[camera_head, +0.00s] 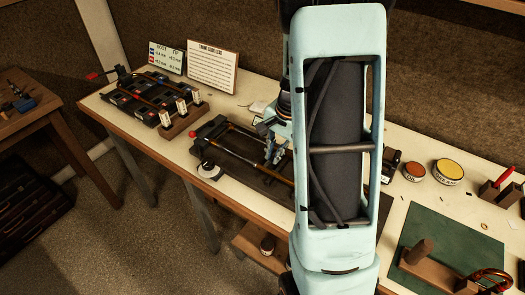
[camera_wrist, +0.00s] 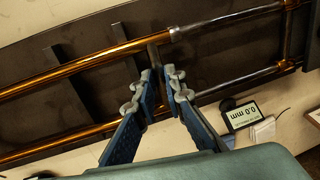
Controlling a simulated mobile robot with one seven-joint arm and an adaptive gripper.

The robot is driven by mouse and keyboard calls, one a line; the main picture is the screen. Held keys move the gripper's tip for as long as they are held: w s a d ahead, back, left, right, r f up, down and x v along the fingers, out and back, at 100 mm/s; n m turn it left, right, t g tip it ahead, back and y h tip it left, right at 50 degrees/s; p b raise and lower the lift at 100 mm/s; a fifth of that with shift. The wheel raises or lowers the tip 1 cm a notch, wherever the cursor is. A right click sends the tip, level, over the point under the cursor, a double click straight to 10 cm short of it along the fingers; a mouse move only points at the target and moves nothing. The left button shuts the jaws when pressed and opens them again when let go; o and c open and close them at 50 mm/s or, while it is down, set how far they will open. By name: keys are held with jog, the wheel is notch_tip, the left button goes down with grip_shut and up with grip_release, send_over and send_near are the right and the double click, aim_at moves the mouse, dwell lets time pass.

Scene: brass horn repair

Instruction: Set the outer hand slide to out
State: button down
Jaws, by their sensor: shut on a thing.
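The outer hand slide (camera_wrist: 75,68) shows in the wrist view as two long brass tubes joined by a cross brace (camera_wrist: 154,58). Silver tubes (camera_wrist: 225,18) run on from the brass ends toward the right. In the head view the slide (camera_head: 281,177) lies on a dark board on the bench, its right part hidden behind my arm. My gripper (camera_wrist: 164,88) is shut on the brace between the tubes, with one finger on each side. In the head view my gripper (camera_head: 274,155) reaches down over the slide.
A small display (camera_wrist: 243,112) reads 0.0 mm, upside down in the wrist view. A tray of parts (camera_head: 142,98) and two sign cards stand at the bench's left. Tins (camera_head: 447,172) and a green mat (camera_head: 445,240) lie to the right. A round white object (camera_head: 209,171) sits at the front edge.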

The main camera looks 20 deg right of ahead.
jog(key=shift+s+d+b, duration=0.2)
jog(key=shift+s+d, duration=0.4)
jog(key=shift+s, duration=0.2)
jog(key=shift+s+d+b, duration=0.15)
jog(key=shift+s+d, duration=0.4)
jog(key=shift+s, duration=0.25)
jog(key=c, duration=2)
grip_release()
jog(key=shift+s, duration=0.15)
jog(key=shift+r, duration=0.1)
jog(key=shift+r, duration=0.25)
jog(key=r, duration=0.3)
jog(key=s+d+r, duration=0.1)
jog(key=r, duration=0.7)
jog(key=shift+s+d+r, duration=0.1)
jog(key=shift+s+d, duration=0.05)
jog(key=shift+s, duration=0.25)
